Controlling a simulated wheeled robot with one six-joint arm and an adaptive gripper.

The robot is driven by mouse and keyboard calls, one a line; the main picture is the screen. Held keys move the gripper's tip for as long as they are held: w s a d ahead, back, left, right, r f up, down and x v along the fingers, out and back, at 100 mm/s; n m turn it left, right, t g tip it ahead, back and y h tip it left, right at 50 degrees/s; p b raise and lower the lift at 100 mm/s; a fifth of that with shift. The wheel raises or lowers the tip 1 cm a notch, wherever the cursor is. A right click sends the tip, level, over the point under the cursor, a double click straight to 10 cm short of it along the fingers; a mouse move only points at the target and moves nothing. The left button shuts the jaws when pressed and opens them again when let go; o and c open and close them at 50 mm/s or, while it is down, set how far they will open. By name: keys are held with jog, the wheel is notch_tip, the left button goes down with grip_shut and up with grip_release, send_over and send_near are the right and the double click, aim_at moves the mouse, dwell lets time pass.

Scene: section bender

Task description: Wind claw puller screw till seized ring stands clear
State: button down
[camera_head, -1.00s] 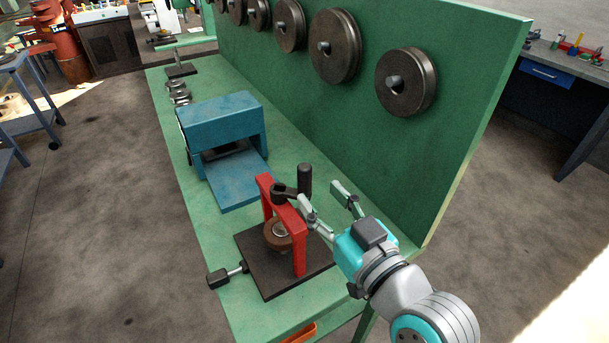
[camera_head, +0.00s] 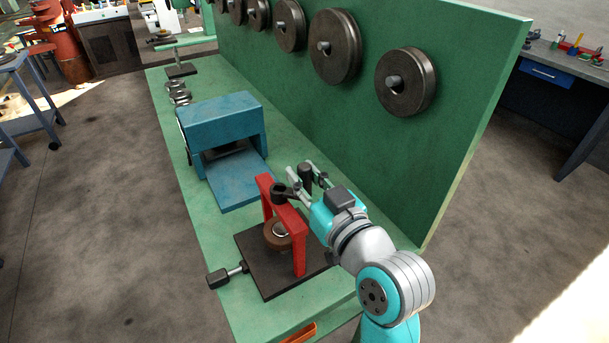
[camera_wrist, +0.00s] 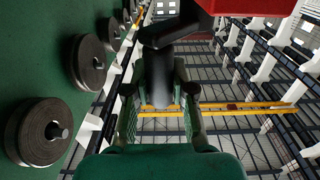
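The red claw puller (camera_head: 298,258) stands upright on a dark base plate (camera_head: 258,275) at the front of the green bench. The brown ring (camera_head: 273,242) sits low between its legs; whether it touches the part beneath is hidden. A black crank arm tops the puller's screw (camera_head: 281,192) and carries an upright black handle (camera_head: 305,175). My gripper (camera_head: 311,170) reaches in from the right with its fingers either side of this handle. In the wrist view my gripper (camera_wrist: 161,105) is open, with gaps visible between its fingers and the black handle (camera_wrist: 160,78).
A blue machine (camera_head: 222,125) stands behind the puller on the bench. The green back panel (camera_head: 380,145), hung with dark round rolls (camera_head: 405,82), rises close to the right of my gripper. A black-ended rod (camera_head: 218,279) sticks out to the left of the base plate.

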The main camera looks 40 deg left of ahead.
jog(key=shift+s+t, duration=0.1)
jog(key=shift+t, duration=0.2)
jog(key=shift+s+m+t+h, duration=0.5)
jog(key=shift+m+t+h, duration=0.75)
jog(key=shift+t+h, duration=0.1)
jog(key=shift+s+m+t+h, duration=0.55)
jog(key=shift+m+t+h, duration=0.75)
jog(key=shift+t, duration=0.1)
jog(key=shift+s+m+t+h, duration=0.5)
jog(key=shift+m+t+h, duration=0.75)
jog(key=shift+t, duration=0.1)
jog(key=shift+h, duration=0.3)
jog(key=c, duration=1)
grip_release()
jog(key=shift+o, duration=0.2)
notch_tip(320, 180, up, 10)
